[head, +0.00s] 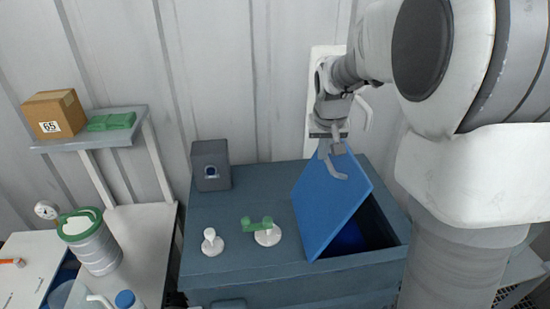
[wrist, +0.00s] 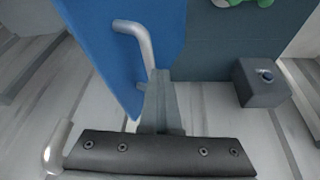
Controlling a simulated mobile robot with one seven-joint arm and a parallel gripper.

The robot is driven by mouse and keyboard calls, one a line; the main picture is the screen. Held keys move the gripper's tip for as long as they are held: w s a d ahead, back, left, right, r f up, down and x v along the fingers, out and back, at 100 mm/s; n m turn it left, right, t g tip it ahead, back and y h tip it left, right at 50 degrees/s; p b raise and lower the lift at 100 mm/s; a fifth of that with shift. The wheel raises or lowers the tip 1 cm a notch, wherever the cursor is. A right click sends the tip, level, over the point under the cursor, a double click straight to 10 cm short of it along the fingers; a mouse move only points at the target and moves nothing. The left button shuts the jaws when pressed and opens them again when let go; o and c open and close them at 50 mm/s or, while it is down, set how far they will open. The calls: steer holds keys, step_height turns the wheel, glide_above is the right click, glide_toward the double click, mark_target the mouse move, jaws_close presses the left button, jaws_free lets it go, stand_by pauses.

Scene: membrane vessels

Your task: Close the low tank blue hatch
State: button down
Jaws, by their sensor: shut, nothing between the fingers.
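The low tank (head: 225,262) is a dark blue-grey box with a flat top. Its blue hatch (head: 325,212) is tilted partly open, with the dark blue inside of the tank showing at its right. A grey bar handle (head: 332,168) is on the hatch's face. My gripper (head: 330,142) is shut and empty at the hatch's upper edge, close to the handle. In the wrist view the gripper (wrist: 160,95) overlaps the hatch (wrist: 95,45), with its tip by the lower end of the handle (wrist: 137,38); I cannot tell whether they touch.
On the tank top stand a dark grey box (head: 210,165), a green-handled valve (head: 266,232) and a white knob fitting (head: 212,242). A corrugated wall (head: 230,60) rises behind. At the left are a shelf (head: 85,142) with a carton (head: 54,113) and a grey canister (head: 95,248).

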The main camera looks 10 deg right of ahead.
mark_target(352, 155)
steer(key=d, duration=0.2)
steer(key=d+f+b, duration=0.1)
steer(key=d, duration=0.2)
steer(key=d+f+b, duration=0.1)
steer(key=d, duration=0.1)
steer(key=shift+d+f, duration=0.1)
steer(key=shift+d, duration=0.3)
